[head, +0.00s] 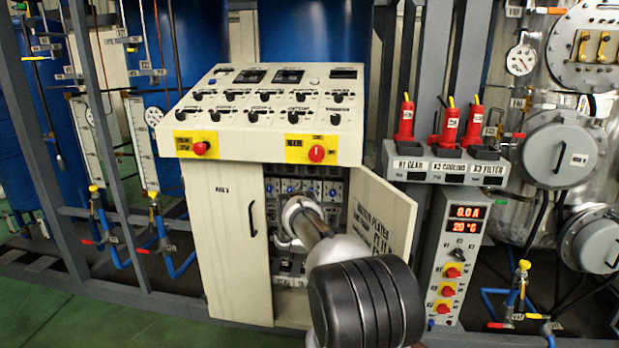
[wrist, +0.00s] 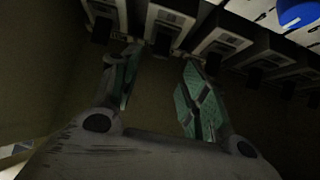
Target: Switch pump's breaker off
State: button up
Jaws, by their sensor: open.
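The breakers (head: 332,189) stand in a row inside the open cabinet under the control console; blue round parts show above them. My arm reaches into the cabinet and hides part of its inside. In the wrist view my gripper (wrist: 160,60) is open and empty, its two green-padded fingers apart. Several white breakers with dark levers line the top of that view. One breaker (wrist: 170,22) is just beyond the gap between the fingertips; I cannot tell whether a finger touches it. Labels are too dark and small to read, so I cannot tell which is the pump's breaker.
The cabinet's right door (head: 381,215) stands open beside my arm, and the left door (head: 229,238) is shut. The sloped console (head: 268,117) overhangs the opening. A blue round part (wrist: 298,14) sits at the wrist view's upper right. A panel with red displays (head: 455,255) stands to the right.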

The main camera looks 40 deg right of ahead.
aim_at(311, 167)
jog(key=shift+v, duration=1.45)
notch_tip(311, 167, up, 9)
jog(key=w, duration=0.2)
notch_tip(311, 167, down, 4)
jog(key=s+g+y, duration=0.2)
jog(key=g+y, duration=0.1)
jog(key=x, duration=0.8)
jog(key=shift+f, duration=0.2)
jog(key=shift+w, duration=0.15)
jog(key=shift+c, duration=0.4)
